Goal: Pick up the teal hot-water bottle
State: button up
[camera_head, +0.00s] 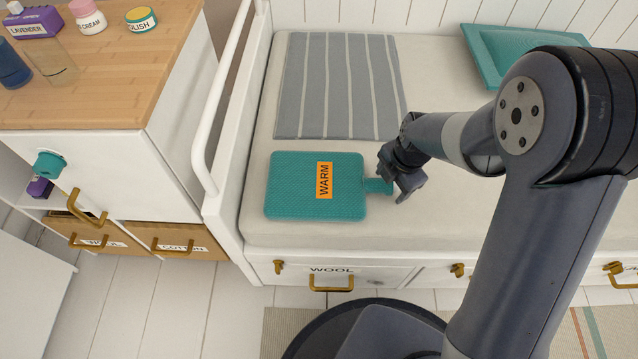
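The teal hot-water bottle (290,188) lies flat on the pale mattress, with an orange label reading WARM on it. Its narrow neck points right. My gripper (391,184) is at the neck end of the bottle, at the right. The fingers overlap the end of the neck in this view. I cannot tell whether they are closed on it or only around or above it. Part of the neck's end is hidden by the gripper.
A grey striped mat (338,85) lies behind the bottle. A teal tray (510,50) sits at the back right of the mattress (440,75). A white rail (207,120) stands along the left edge. A wooden-topped cabinet (110,90) with jars is further left.

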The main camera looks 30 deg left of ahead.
grip_shut()
dwell(0.6)
